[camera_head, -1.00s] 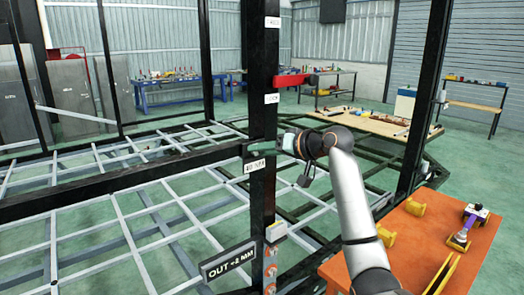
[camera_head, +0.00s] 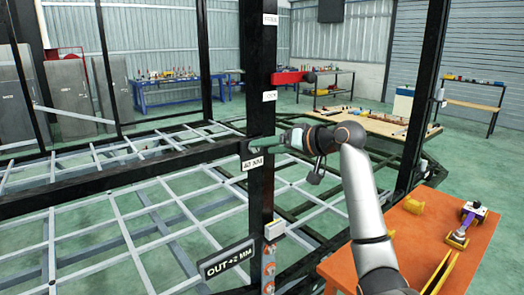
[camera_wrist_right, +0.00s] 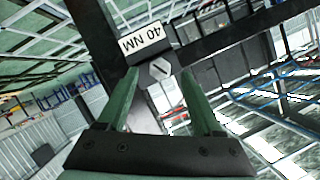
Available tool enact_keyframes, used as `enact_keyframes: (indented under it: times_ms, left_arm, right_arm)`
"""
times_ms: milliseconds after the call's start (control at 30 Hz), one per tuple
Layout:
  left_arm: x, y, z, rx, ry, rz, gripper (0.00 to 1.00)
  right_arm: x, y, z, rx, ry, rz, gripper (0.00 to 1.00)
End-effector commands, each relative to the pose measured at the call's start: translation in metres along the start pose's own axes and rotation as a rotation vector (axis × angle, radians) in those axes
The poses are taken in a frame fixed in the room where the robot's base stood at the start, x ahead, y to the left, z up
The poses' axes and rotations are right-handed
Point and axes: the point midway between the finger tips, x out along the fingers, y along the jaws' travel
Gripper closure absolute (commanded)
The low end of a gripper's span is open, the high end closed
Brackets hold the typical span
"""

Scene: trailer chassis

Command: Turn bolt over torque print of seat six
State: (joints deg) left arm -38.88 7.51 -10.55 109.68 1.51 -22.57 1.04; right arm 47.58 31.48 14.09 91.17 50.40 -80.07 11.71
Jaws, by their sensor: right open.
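A light hexagonal bolt head with a dark slot line (camera_wrist_right: 160,70) sits on a dark bracket beside a white plate reading "40 NM" (camera_wrist_right: 142,37). The plate also shows in the head view (camera_head: 252,163) on the black post (camera_head: 261,205). My right gripper (camera_wrist_right: 157,78) is open, its green fingers on either side of the bolt head's line. I cannot tell whether the tips reach past the head. In the head view my right gripper (camera_head: 277,142) points left at the post, where the bolt itself is not distinguishable. My left gripper is not in view.
Lower on the post are a sign reading "OUT +2 MM" (camera_head: 227,260), a pale box (camera_head: 275,230) and several round fittings (camera_head: 269,268). A red part (camera_head: 289,78) sticks out higher up. An orange table (camera_head: 407,245) with yellow parts stands at right.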

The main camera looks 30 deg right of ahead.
Motion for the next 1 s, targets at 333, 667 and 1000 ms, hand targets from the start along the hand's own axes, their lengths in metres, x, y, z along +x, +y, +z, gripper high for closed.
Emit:
enact_keyframes:
  times_ms: [333, 667, 1000]
  left_arm:
    - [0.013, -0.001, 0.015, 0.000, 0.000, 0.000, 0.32]
    - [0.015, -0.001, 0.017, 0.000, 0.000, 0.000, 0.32]
    - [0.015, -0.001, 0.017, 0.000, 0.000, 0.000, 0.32]
  right_arm:
    - [-0.074, 0.002, 0.002, -0.003, 0.002, 0.003, 0.32]
    - [-0.097, 0.001, 0.001, 0.001, -0.003, 0.001, 0.32]
    - [-0.097, 0.001, 0.001, 0.001, -0.002, 0.001, 0.32]
